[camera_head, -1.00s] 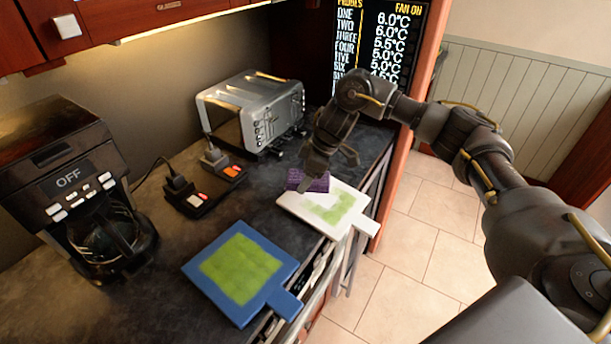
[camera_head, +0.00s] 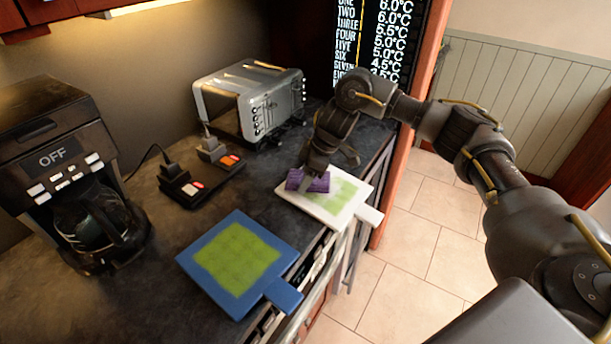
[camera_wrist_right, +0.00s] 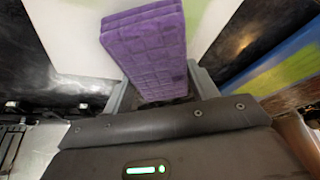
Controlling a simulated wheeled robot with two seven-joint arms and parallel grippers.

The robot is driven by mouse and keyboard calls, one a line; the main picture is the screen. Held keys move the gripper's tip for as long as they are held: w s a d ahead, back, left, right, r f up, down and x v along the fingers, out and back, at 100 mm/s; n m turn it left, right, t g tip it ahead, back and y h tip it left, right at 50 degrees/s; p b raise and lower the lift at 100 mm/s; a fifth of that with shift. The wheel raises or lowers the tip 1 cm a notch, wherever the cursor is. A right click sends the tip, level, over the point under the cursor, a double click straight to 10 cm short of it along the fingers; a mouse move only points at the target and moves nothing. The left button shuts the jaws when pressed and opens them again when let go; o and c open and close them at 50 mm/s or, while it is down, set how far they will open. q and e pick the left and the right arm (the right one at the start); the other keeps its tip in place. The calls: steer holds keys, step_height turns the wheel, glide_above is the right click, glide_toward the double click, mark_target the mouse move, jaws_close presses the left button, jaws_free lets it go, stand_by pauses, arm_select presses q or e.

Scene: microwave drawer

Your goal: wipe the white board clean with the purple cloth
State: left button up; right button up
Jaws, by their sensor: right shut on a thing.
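The white board (camera_head: 364,207) lies on the dark counter near its right edge, its handle pointing to the lower right. A green smear (camera_head: 345,192) covers part of its middle and right. The purple cloth (camera_head: 294,181), a thick folded pad, is at the board's left part. My right gripper (camera_head: 318,172) is shut on the cloth, over the board. In the right wrist view the cloth (camera_wrist_right: 145,45) sticks out between the fingers, with the white board (camera_wrist_right: 75,30) beyond it. Whether the cloth presses on the board is hard to tell. My left gripper is not in view.
A blue board (camera_head: 283,296) with a green patch lies nearer on the counter. A coffee maker (camera_head: 62,150) stands left, a toaster (camera_head: 250,105) behind, and a black power strip (camera_head: 198,180) with plugs between them. The counter edge and floor are at right.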

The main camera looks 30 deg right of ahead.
mark_target(321, 183)
steer(key=shift+f, duration=0.4)
stand_by(0.7)
steer(key=shift+s+d, duration=0.1)
steer(key=shift+s, duration=0.05)
steer(key=shift+s+d+r+p, duration=0.1)
steer(key=shift+s+d+p, duration=0.15)
steer(key=shift+s+p, duration=0.2)
steer(key=shift+s+d, duration=0.25)
steer(key=shift+s, duration=0.25)
steer(key=shift+s+p, duration=0.1)
steer(key=shift+p, duration=0.25)
steer(key=shift+s+d+p, duration=0.25)
steer(key=shift+s+p, duration=0.15)
steer(key=shift+s, duration=0.05)
steer(key=shift+s+d, duration=0.2)
steer(key=shift+s, duration=0.2)
